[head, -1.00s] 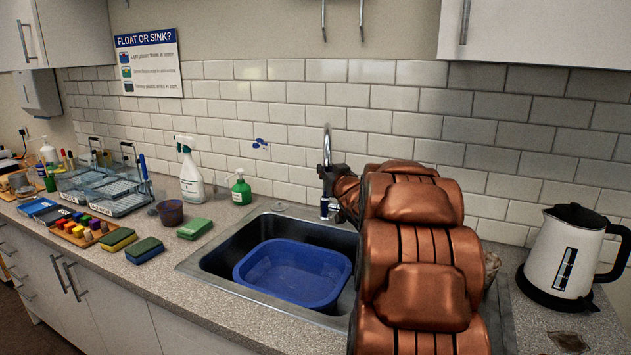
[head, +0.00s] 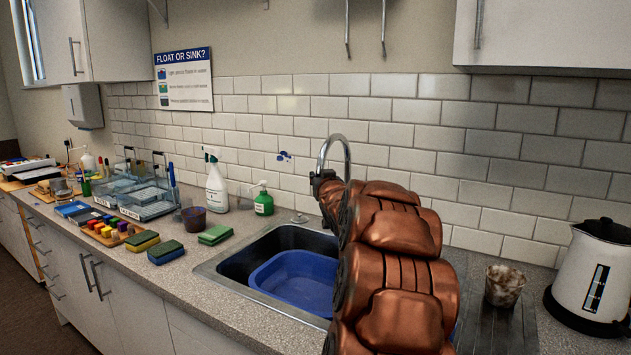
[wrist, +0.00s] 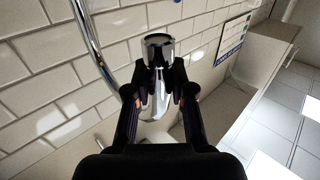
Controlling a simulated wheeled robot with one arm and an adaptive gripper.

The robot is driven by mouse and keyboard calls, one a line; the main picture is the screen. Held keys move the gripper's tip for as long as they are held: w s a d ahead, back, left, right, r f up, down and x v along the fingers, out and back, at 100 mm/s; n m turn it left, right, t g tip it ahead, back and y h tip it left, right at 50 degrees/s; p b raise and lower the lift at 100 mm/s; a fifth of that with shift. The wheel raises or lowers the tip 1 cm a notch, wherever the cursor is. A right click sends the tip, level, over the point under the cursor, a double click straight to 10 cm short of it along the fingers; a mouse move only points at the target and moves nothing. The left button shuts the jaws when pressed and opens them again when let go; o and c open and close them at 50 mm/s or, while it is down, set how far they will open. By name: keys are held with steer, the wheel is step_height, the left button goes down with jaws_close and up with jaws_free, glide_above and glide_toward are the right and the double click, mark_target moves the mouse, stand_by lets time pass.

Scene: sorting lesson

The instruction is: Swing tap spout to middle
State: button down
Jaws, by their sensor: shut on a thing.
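The chrome tap spout (head: 335,143) rises behind the sink as a tall arch in the head view. Its end points left, over the rear of the sink. My gripper (head: 322,180) is at that end, and my copper arm hides the tap's base. In the wrist view my gripper (wrist: 158,97) has its two dark fingers shut on a chrome piece at the spout's end (wrist: 158,47). The curved chrome tube (wrist: 88,40) runs up at the left of that view. The sink (head: 235,262) lies below and holds a blue basin (head: 296,278).
Right of my arm stand a stained cup (head: 503,287) and a white kettle (head: 592,275). Left of the sink are a green soap bottle (head: 263,202), a spray bottle (head: 216,188) and sponges (head: 215,234). The tiled wall (head: 420,137) is close behind the tap.

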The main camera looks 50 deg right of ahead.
steer(key=c, duration=1)
jaws_free()
steer(key=v, duration=1.2)
